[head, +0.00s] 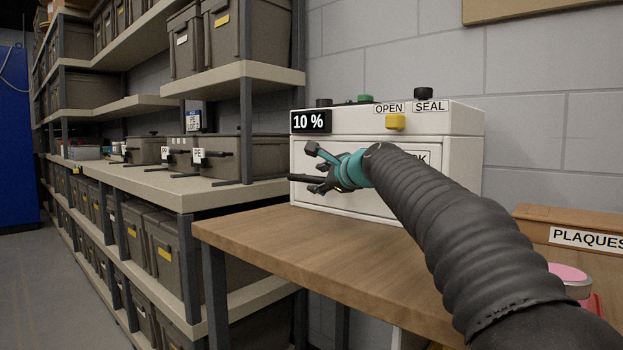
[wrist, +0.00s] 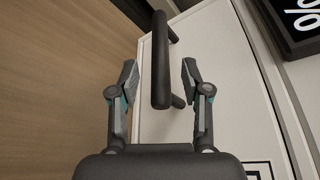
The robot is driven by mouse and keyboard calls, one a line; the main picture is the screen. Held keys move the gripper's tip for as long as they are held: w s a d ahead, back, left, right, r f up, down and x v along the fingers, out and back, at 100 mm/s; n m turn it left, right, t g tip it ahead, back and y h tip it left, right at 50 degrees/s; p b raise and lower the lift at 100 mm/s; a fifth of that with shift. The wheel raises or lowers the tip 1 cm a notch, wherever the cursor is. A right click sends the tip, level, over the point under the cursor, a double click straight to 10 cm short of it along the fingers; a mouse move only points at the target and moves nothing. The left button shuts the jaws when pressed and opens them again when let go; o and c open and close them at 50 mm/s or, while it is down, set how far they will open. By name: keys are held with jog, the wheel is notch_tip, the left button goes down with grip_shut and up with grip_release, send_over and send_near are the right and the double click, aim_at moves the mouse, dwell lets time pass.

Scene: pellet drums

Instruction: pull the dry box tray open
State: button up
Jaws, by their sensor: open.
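The dry box (head: 462,135) is a white cabinet on the wooden bench, with a "10 %" display at its upper left. Its tray front (head: 340,205) is a white panel that looks flush with the box; it also fills much of the wrist view (wrist: 225,75). A dark bar handle (wrist: 160,60) stands off the panel on short posts. My gripper (head: 312,168) is in front of the panel. In the wrist view my gripper (wrist: 158,76) is open, one finger on each side of the bar, with gaps on both sides. My arm hides part of the front in the head view.
The wooden bench top (head: 290,240) is clear in front of the box. Shelving (head: 130,180) with grey bins stands left. A "PLAQUES" box (head: 530,228) and a pink-topped item (head: 569,273) are at right.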

jog(key=shift+x, duration=2.2)
grip_shut()
